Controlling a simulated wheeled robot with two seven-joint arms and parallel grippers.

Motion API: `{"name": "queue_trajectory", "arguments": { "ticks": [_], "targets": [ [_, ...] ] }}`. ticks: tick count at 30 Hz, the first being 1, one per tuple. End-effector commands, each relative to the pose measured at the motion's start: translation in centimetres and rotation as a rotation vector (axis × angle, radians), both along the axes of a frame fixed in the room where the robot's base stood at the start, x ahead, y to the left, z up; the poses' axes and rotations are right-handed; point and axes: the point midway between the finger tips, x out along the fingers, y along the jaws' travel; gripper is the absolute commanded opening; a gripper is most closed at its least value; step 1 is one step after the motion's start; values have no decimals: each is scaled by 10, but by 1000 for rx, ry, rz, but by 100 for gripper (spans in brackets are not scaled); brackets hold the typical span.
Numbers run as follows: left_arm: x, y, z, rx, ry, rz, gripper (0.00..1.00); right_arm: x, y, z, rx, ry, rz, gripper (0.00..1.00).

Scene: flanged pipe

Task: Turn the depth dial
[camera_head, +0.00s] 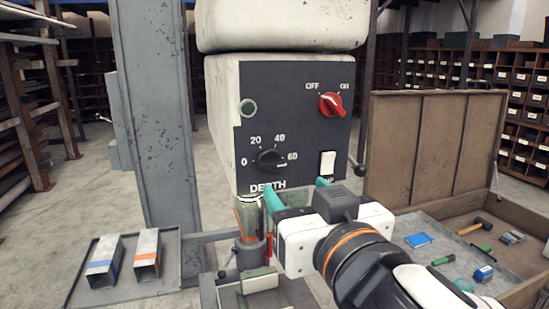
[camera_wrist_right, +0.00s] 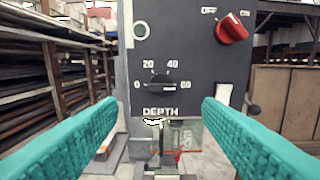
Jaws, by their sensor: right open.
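The black depth dial (camera_head: 270,160) sits on the dark control panel (camera_head: 300,120) of the machine, above the word DEPTH, ringed by the marks 0, 20, 40 and 60. In the head view its pointer is turned toward 60. In the right wrist view the dial (camera_wrist_right: 157,86) is straight ahead, between and beyond the teal fingers. My right gripper (camera_head: 298,194) is open and empty, below and in front of the dial, apart from it. Its two fingers spread wide in the right wrist view (camera_wrist_right: 160,125). My left gripper is not in view.
A red OFF/ON switch (camera_head: 332,104), a white rocker switch (camera_head: 327,163) and a green button (camera_head: 248,108) share the panel. A vise (camera_head: 258,284) stands below. An open wooden tool chest (camera_head: 435,150) is at right. Two square tubes (camera_head: 147,252) lie on a tray at left.

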Motion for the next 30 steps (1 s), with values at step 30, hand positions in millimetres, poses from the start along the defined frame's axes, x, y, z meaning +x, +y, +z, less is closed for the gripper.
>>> {"name": "queue_trajectory", "arguments": {
  "ticks": [30],
  "targets": [
    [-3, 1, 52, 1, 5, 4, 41, 104, 33, -1, -3, 0, 2, 60]
  ]
}}
